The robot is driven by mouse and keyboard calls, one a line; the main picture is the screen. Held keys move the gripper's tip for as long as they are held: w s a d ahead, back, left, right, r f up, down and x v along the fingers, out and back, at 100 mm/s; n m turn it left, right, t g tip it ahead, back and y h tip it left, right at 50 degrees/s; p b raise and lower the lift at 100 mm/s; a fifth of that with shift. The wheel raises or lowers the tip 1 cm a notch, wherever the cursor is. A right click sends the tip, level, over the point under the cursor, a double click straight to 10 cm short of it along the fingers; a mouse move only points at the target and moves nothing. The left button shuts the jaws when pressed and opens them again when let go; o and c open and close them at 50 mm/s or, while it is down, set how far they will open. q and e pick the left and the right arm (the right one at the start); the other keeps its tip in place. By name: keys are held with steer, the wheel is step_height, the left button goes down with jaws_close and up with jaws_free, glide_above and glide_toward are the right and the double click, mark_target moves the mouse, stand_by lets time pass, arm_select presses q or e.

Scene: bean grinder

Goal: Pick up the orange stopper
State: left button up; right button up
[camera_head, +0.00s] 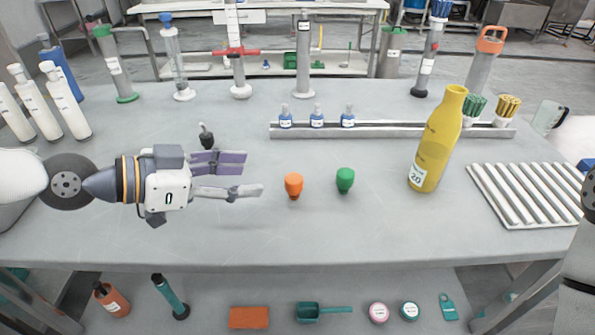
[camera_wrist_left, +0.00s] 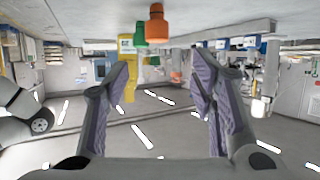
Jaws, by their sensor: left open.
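The orange stopper (camera_head: 294,184) stands on the grey table near its middle. The green stopper (camera_head: 345,179) stands a little to its right. My left gripper (camera_head: 253,174) comes in from the left with its fingers apart and empty. Its tips point at the orange stopper and end a short gap to its left. In the left wrist view, which looks upside down, the orange stopper (camera_wrist_left: 157,28) hangs at the top, between and beyond the fingers of the open gripper (camera_wrist_left: 163,70). The green stopper (camera_wrist_left: 138,36) shows behind it. My right gripper is out of view.
A yellow bottle (camera_head: 437,140) stands right of the stoppers, beside a ribbed white rack (camera_head: 528,195). A long metal rack (camera_head: 390,131) with small blue-labelled bottles lies behind. A small dark object (camera_head: 206,137) is behind my left gripper. The table front is clear.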

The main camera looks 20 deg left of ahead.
mark_target(290, 179)
arm_select(q)
steer(key=shift+d+f, duration=0.35)
steer(key=shift+d, duration=0.2)
steer(key=x, duration=0.3)
steer(key=b+x, duration=0.1)
steer(key=x, duration=0.2)
steer(key=b+x, duration=0.1)
steer(key=x, duration=0.3)
steer(key=shift+a+f, duration=0.2)
steer(key=shift+f, duration=0.2)
steer(key=shift+w+r, duration=0.1)
steer(key=shift+r, duration=0.15)
steer(key=c, duration=1.1)
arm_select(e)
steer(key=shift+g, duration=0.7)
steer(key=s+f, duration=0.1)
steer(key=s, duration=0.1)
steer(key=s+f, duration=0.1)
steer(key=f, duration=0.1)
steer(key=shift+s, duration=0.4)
